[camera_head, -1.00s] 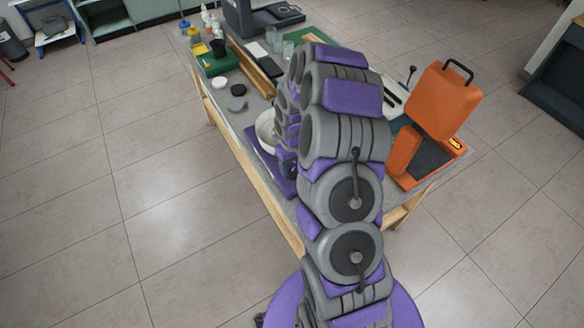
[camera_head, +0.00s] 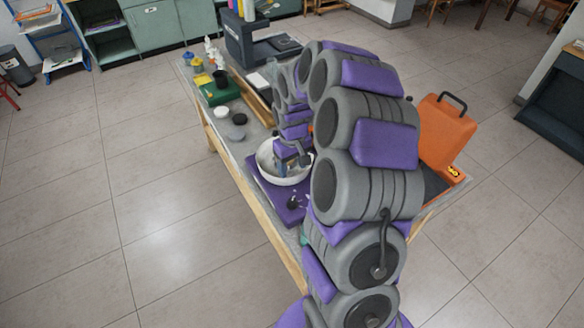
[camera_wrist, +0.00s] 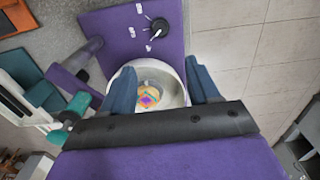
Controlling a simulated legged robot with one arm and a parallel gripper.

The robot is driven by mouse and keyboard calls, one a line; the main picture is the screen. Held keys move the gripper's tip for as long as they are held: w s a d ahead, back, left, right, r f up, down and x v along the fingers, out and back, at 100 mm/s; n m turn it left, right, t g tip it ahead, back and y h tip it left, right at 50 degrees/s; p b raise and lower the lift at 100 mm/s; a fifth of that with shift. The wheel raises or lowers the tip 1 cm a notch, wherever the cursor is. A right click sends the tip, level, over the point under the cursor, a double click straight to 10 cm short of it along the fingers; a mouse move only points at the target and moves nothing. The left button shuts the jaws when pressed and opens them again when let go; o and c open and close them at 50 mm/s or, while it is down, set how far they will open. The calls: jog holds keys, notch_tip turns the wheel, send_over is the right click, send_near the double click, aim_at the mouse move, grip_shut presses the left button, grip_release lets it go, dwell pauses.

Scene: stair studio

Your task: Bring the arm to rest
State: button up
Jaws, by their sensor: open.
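My arm, grey with purple panels, reaches over the workbench (camera_head: 222,143) in the head view. My gripper (camera_wrist: 164,82) shows in the wrist view with its two blue fingers apart, one on each side of a white bowl (camera_wrist: 176,75). A small multicoloured piece (camera_wrist: 149,97) lies inside the bowl, between the fingers in the picture. I cannot tell whether the fingers touch the bowl. Nothing shows held between them.
An orange case (camera_head: 445,133) stands at the bench's right end. A green tray (camera_head: 218,95), small lids and a dark machine (camera_head: 240,40) are towards the far end. Open tiled floor lies left of the bench.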

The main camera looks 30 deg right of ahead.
dwell(0.4)
jog(key=s+a+r+b, duration=0.1)
jog(key=s+a+r, duration=0.3)
jog(key=s, duration=0.3)
jog(key=s+a+r+g, duration=0.1)
jog(key=s+a+r, duration=0.2)
jog(key=s+a, duration=0.3)
jog(key=s+a+r+b, duration=0.1)
jog(key=s+a+r, duration=0.25)
jog(key=s, duration=0.55)
jog(key=s+a+b, duration=0.1)
jog(key=s, duration=0.9)
jog(key=shift+s+a+r+m+g, duration=0.15)
jog(key=shift+s+a+m+g, duration=0.15)
jog(key=shift+m+g, duration=0.1)
